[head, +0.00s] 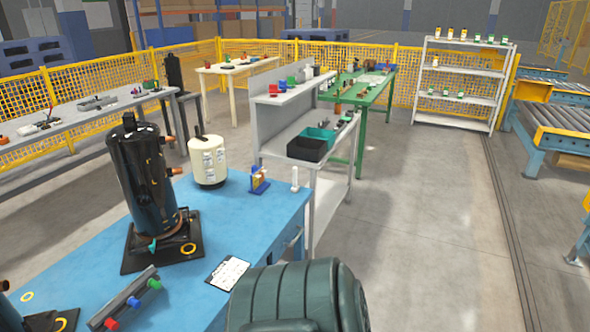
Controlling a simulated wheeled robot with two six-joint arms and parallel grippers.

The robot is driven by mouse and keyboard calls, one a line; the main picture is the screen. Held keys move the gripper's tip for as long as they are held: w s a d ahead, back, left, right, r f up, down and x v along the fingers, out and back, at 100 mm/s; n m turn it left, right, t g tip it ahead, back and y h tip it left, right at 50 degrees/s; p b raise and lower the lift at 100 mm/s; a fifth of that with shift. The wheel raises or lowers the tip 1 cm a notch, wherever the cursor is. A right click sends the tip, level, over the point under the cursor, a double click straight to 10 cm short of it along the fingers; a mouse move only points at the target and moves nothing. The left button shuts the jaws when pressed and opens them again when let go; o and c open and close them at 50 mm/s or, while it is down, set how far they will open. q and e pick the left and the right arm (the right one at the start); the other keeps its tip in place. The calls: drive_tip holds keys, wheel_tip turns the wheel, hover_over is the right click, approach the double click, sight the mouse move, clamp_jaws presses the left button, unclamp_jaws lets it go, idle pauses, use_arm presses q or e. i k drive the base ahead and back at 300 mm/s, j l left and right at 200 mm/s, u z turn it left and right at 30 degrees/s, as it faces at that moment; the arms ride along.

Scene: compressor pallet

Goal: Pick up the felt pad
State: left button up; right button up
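I cannot make out a felt pad for certain in the head view. The blue table (235,213) at the front left carries a tall black compressor (143,180) upright on a dark square base (132,262). A cream canister (207,162) stands behind it to the right. Neither of my grippers shows in the head view.
A white printed card (229,273) and a rail with coloured knobs (131,298) lie on the blue table. A dark green ribbed body (298,297) fills the bottom middle. A grey bench (323,145) with a black bin (306,150) stands beyond. Floor at right is clear.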

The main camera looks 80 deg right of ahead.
sight(295, 188)
drive_tip(key=k+l+z, duration=0.1)
drive_tip(key=z, duration=2.55)
drive_tip(key=l, duration=0.15)
drive_tip(key=i, duration=0.05)
